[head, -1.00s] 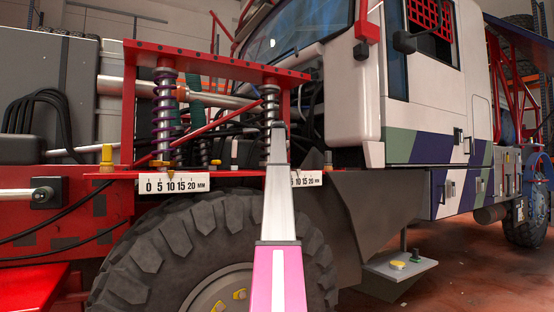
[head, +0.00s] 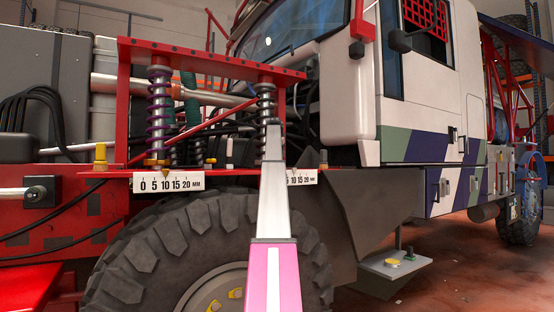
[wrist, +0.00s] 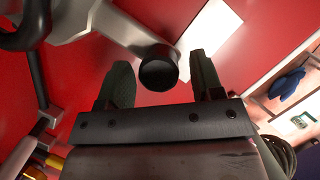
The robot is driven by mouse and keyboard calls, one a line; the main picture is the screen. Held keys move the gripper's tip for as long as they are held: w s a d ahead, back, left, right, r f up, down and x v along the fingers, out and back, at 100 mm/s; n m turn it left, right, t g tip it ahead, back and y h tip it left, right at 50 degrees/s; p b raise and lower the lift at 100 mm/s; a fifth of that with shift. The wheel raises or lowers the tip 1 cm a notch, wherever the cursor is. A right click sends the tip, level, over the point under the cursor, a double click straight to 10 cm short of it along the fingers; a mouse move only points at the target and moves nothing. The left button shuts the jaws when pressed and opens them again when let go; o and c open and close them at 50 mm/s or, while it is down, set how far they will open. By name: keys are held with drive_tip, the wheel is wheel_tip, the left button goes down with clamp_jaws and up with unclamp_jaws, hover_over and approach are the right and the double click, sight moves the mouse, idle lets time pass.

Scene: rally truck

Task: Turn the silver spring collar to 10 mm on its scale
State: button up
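In the head view, the silver spring (head: 265,103) stands on the right of the red frame. Its lower end and collar are hidden behind my pink and silver arm. The right scale (head: 302,178) shows only its higher numbers; the arm covers the rest, so the collar's reading cannot be told. The purple spring (head: 158,108) stands to the left above its own 0–20 mm scale (head: 169,184). In the wrist view, my gripper (wrist: 160,59) is open, its two dark fingers apart. A grey part with a round black end (wrist: 158,73) shows between them; contact cannot be told.
The red frame's top rail (head: 210,58) runs above both springs. The large tyre (head: 165,255) is below the scales. The white cab (head: 350,90) stands right of the springs. A grey step (head: 398,263) juts out lower right. A black hose (wrist: 28,25) shows in the wrist view.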

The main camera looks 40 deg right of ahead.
drive_tip(key=v, duration=0.9)
drive_tip(key=shift+s+a, duration=0.15)
